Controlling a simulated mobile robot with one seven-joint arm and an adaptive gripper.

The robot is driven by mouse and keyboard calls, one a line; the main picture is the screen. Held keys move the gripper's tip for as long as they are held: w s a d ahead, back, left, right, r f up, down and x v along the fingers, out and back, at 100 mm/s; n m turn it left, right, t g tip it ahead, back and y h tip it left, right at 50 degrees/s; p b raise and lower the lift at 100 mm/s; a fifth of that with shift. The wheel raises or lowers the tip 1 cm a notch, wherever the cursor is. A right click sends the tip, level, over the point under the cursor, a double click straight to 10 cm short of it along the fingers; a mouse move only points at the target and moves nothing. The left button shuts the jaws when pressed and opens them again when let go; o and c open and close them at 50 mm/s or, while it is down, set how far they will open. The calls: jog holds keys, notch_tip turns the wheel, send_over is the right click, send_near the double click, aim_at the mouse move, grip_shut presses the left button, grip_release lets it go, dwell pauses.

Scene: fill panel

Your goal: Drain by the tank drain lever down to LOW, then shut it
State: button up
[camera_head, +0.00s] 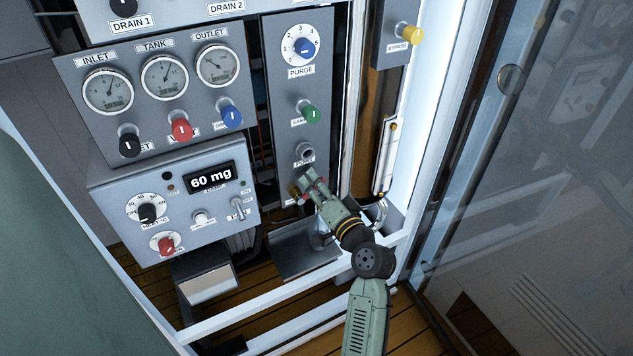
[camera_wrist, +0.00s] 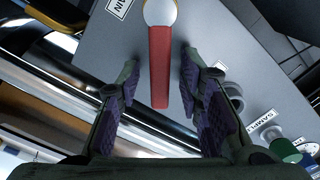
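The red lever (camera_wrist: 159,70) with a pale round hub is on the grey panel in the wrist view, beside a label (camera_wrist: 118,6) of which only "IN" is readable. My gripper (camera_wrist: 158,75) is open, with one purple-padded finger on each side of the lever and visible gaps to both. In the head view my gripper (camera_head: 309,184) is at the panel's lower end, below the port, and largely hides the lever. The TANK gauge (camera_head: 165,77) is the middle of three dials; its marks are too small to read.
A green sample knob (camera_head: 308,112) and the port (camera_head: 305,152) are above my gripper. A grey tray (camera_head: 290,262) lies below the panel. A white frame bar (camera_head: 265,300) crosses in front, and a glass door (camera_head: 530,150) stands open at right.

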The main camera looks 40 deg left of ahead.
jog(key=shift+a, duration=0.1)
jog(key=shift+c, duration=0.4)
grip_shut()
dwell(0.5)
